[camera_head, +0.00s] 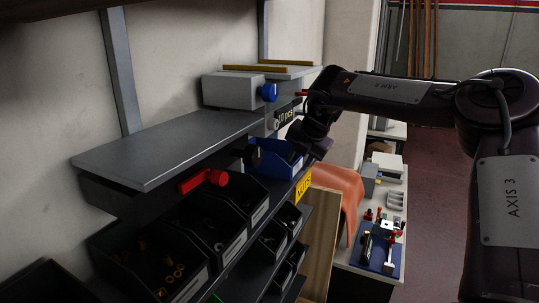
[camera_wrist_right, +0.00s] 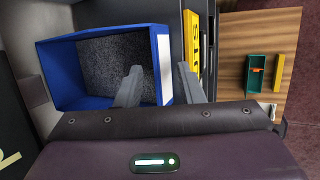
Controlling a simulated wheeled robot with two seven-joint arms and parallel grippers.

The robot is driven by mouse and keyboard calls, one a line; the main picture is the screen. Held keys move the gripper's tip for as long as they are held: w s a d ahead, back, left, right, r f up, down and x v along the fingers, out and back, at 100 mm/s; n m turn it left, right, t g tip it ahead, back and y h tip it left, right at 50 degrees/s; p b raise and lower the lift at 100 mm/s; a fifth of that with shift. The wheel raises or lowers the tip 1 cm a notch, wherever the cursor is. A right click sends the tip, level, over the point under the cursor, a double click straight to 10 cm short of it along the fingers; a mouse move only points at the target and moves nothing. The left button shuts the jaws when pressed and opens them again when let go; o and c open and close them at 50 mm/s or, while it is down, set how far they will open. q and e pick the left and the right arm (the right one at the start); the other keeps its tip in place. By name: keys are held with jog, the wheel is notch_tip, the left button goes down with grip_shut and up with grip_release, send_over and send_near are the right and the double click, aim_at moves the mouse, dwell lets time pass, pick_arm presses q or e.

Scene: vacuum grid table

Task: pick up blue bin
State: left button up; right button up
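The blue bin (camera_head: 272,160) sits on the shelf beside the wall in the head view, partly hidden by my right gripper. In the right wrist view the blue bin (camera_wrist_right: 59,75) is open-topped, with a dark speckled inside and a white label on its front wall. My right gripper (camera_wrist_right: 159,70) is open. One finger is over the inside of the bin and the other is outside its front wall, with the labelled wall between them. I cannot tell how far down the fingers reach. My left gripper is in neither view.
Black bins (camera_head: 207,228) with small parts line the shelf nearer to me. A grey upper shelf (camera_head: 165,150) overhangs them, and a red-handled thing (camera_head: 204,180) projects near its edge. A yellow label (camera_head: 303,187) is on the shelf front. A workbench (camera_head: 398,220) stands behind at right.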

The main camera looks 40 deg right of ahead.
jog(key=shift+w+f, duration=0.1)
jog(key=shift+f, duration=0.1)
grip_shut()
jog(key=shift+r, duration=0.15)
dwell(0.3)
